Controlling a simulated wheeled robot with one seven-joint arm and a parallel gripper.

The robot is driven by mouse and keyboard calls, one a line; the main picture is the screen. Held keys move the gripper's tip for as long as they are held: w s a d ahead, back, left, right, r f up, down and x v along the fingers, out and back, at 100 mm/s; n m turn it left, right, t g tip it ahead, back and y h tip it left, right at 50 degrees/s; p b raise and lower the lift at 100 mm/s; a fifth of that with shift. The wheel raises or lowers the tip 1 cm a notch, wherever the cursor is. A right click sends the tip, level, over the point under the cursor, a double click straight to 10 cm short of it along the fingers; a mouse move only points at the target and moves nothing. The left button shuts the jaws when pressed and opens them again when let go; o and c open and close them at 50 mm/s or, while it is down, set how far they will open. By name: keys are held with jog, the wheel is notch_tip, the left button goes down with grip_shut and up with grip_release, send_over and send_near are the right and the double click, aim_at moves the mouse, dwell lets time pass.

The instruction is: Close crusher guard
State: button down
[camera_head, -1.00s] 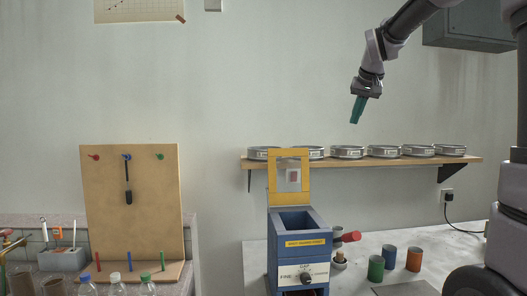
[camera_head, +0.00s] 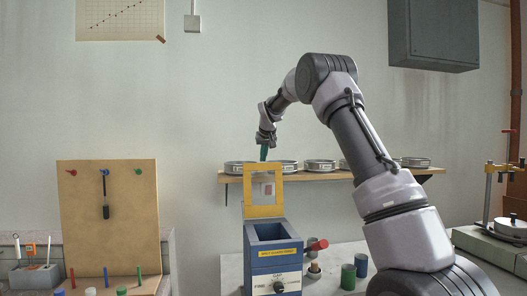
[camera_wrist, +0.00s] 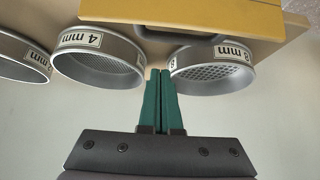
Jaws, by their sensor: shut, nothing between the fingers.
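The crusher (camera_head: 272,262) is a blue box with a dark open hopper on top and a dial on its front. Its yellow-framed guard (camera_head: 263,211) with a clear window stands upright at the back of the hopper, open. My gripper (camera_head: 263,158) is above and behind the guard's top edge, fingers pointing down, in front of the shelf. In the wrist view my gripper's green fingers (camera_wrist: 160,74) are shut together and empty. The yellow guard edge (camera_wrist: 200,14) shows at the top of that view, apart from the fingertips.
A wooden shelf (camera_head: 330,174) with several round sieves (camera_head: 320,166) runs behind the crusher. A pegboard (camera_head: 108,215) stands at the left.

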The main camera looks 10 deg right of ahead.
jog(key=x, duration=0.3)
jog(key=shift+f, duration=0.15)
jog(key=shift+s+d, duration=0.1)
jog(key=shift+s, duration=1.8)
